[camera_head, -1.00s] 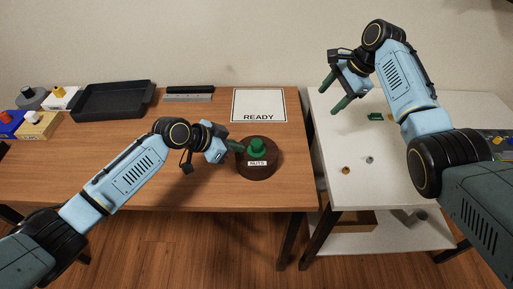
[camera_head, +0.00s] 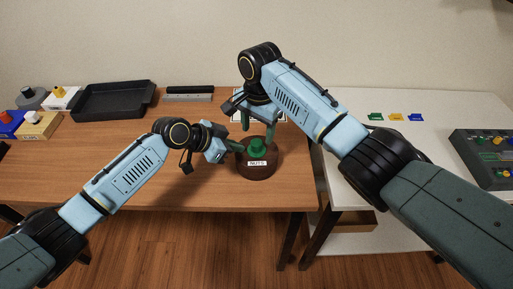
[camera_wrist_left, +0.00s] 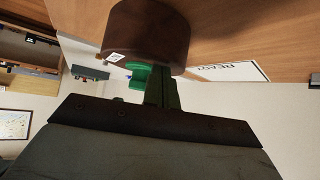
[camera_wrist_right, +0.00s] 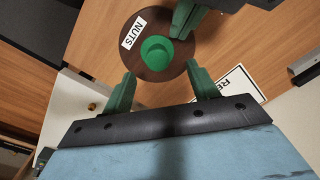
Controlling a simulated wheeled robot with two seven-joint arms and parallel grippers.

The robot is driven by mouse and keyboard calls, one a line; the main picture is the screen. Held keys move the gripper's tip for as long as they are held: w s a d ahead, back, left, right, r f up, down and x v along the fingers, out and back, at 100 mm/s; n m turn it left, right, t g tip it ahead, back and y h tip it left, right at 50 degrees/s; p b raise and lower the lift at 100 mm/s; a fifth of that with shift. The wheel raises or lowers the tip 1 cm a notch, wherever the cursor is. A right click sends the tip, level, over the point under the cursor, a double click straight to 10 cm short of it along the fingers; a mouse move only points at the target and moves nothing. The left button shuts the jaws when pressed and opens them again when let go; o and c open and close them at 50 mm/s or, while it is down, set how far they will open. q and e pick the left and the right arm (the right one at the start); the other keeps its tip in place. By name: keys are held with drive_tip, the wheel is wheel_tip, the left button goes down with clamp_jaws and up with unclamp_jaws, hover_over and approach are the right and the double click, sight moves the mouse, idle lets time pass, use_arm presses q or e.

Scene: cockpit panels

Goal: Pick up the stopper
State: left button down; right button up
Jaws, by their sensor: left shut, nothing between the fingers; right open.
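A green stopper (camera_head: 257,144) sits on top of a round dark brown jar (camera_head: 259,170) labelled NUTS, on the wooden table. In the right wrist view the stopper (camera_wrist_right: 157,52) is at the centre of the jar's top (camera_wrist_right: 132,66). My left gripper (camera_head: 238,147) is shut and empty, its fingertips at the jar's left side; the left wrist view shows its closed fingers (camera_wrist_left: 161,88) against or very near the jar (camera_wrist_left: 148,35). My right gripper (camera_head: 257,122) is open above and behind the stopper, fingers pointing down, with nothing between them (camera_wrist_right: 160,90).
A READY sign (camera_wrist_right: 236,88) lies behind the jar, partly hidden by my right arm. A black tray (camera_head: 112,100) and small boxes (camera_head: 40,125) stand at the left. Coloured pieces (camera_head: 396,117) and a control panel (camera_head: 485,155) are on the white table.

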sight(257, 143)
drive_tip(key=shift+s+f, duration=0.15)
drive_tip(key=shift+f, duration=1.25)
drive_tip(key=shift+s+f, duration=0.15)
drive_tip(key=shift+f, duration=1.2)
drive_tip(key=c, duration=0.7)
wheel_tip(257, 143, up, 10)
drive_tip(key=shift+a+r, duration=0.1)
